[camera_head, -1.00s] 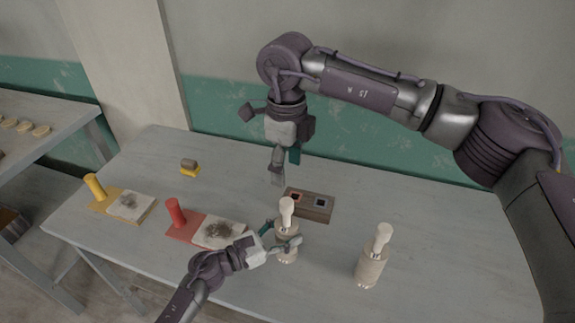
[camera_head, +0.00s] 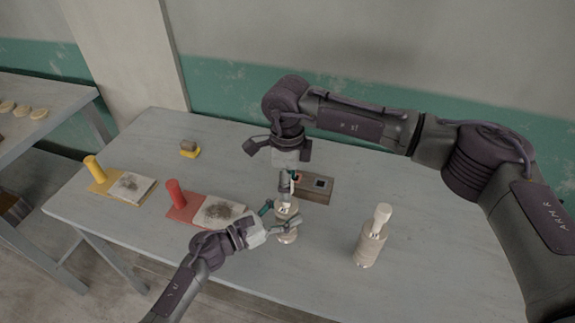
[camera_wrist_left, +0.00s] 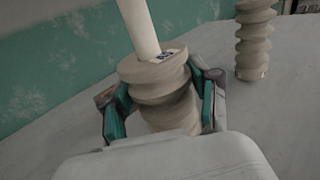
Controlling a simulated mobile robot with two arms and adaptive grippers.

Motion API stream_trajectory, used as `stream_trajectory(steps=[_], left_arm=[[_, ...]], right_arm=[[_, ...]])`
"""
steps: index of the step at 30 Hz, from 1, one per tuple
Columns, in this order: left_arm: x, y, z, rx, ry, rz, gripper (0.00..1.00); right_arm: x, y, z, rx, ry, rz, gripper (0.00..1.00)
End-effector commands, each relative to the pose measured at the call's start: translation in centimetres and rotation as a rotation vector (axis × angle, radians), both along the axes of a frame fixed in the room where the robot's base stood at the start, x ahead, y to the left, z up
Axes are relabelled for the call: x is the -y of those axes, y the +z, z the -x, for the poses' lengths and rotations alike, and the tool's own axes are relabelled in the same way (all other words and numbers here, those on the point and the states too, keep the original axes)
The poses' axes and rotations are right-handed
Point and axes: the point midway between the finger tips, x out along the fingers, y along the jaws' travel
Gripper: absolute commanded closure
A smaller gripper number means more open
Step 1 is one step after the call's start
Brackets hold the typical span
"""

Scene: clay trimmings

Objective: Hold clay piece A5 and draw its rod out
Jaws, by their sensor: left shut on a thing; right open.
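A ridged beige clay piece (camera_head: 287,236) stands upright on the table with a pale rod in its top. My left gripper (camera_head: 284,216) is shut on it from the left. In the left wrist view the teal-padded fingers (camera_wrist_left: 163,98) press both sides of the ridged body, and the pale rod (camera_wrist_left: 138,25) rises from it beside a small dark label too blurred to read surely. My right gripper (camera_head: 287,192) is open, pointing down at the rod's upper end; its fingers hide most of the rod in the head view. Whether they touch it I cannot tell.
A second clay piece (camera_head: 369,247) with a rod stands to the right. A brown block with square sockets (camera_head: 316,197) lies just behind. A red board (camera_head: 183,214), a yellow board (camera_head: 103,187) and a yellow-based block (camera_head: 189,154) are left.

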Motion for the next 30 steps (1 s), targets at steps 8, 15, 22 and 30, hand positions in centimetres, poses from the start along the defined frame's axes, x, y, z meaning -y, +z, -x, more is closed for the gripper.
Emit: stream_trajectory(steps=[8,15,22,30], left_arm=[[-0.06,-0.08,-0.01,-0.002,0.001,-0.001,1.00],[-0.05,-0.08,0.00,-0.002,0.001,-0.001,1.00],[-0.05,-0.08,0.00,-0.001,0.001,-0.002,1.00],[-0.04,-0.08,0.00,-0.001,0.001,-0.002,1.00]], right_arm=[[-0.04,-1.48,0.01,0.000,0.000,-0.001,0.38],[-0.04,-1.48,0.00,0.000,0.000,-0.001,0.43],[-0.04,-1.46,0.00,0.000,0.000,-0.001,0.81],[-0.03,-1.44,-0.02,0.001,0.000,-0.001,0.90]])
